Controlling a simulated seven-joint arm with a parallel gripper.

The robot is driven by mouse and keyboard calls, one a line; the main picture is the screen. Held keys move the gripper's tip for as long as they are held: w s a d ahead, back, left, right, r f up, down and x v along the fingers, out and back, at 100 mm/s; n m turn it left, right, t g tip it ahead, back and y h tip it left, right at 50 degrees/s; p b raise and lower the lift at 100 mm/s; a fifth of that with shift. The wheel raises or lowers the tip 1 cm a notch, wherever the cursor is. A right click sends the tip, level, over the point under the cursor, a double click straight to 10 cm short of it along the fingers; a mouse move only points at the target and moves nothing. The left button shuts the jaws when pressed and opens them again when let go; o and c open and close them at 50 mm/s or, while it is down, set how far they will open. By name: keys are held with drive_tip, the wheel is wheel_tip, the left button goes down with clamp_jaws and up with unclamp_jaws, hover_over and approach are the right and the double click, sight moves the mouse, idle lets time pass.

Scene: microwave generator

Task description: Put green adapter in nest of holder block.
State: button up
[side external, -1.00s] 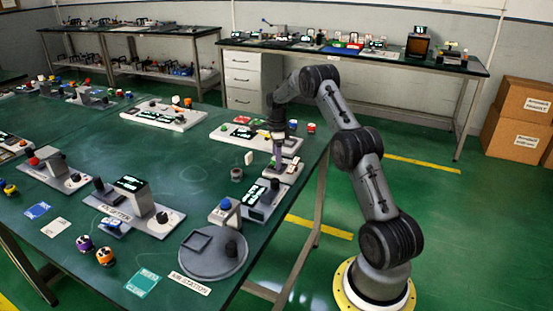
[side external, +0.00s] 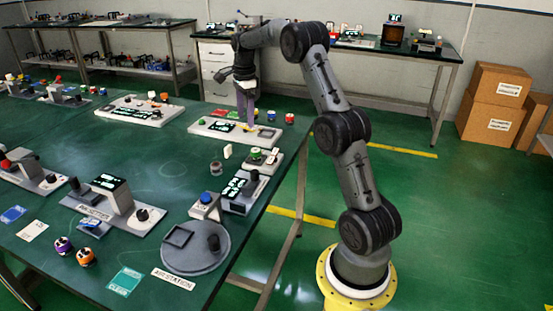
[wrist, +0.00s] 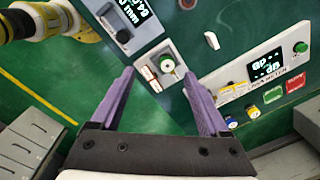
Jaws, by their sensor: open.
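The green adapter (side external: 256,153) is a small round piece with a green ring and a pale top. It sits upright at one end of the small grey holder block (side external: 264,164). In the wrist view the adapter (wrist: 168,64) stands on the holder block (wrist: 181,72), beside two small pale labels; the nest under it is hidden, so I cannot tell how deep it sits. My gripper (side external: 247,120) is open, its purple fingers apart and empty, above and behind the block. In the wrist view my gripper (wrist: 159,74) has its fingertips either side of the block, apart from the adapter.
A display unit (side external: 239,189) adjoins the block in front. A white panel (side external: 225,128) with a screen and coloured buttons lies behind it. A small white piece (side external: 227,152) stands left of the block. The table's right edge is close. Open table lies to the left.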

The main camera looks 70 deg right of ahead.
drive_tip(key=s+a+r+n+t, duration=0.1)
drive_tip(key=s+a+r+n, duration=0.1)
drive_tip(key=a+r+n, duration=0.35)
drive_tip(key=s+a+r+n, duration=0.2)
drive_tip(key=s+a, duration=0.1)
drive_tip(key=a, duration=0.5)
drive_tip(key=s+a+r+n+t, duration=0.1)
drive_tip(key=s+a+r+n, duration=0.2)
drive_tip(key=a, duration=0.4)
drive_tip(key=s+a+f+n+t, duration=0.1)
drive_tip(key=s+a+f+n, duration=0.1)
drive_tip(key=s+a+n, duration=0.4)
drive_tip(key=s+a+f+n+t, duration=0.2)
drive_tip(key=s+a+n, duration=0.5)
drive_tip(key=s+n, duration=0.2)
drive_tip(key=shift+s+a+f, duration=0.15)
drive_tip(key=shift+s+f, duration=0.15)
drive_tip(key=shift+s, duration=0.8)
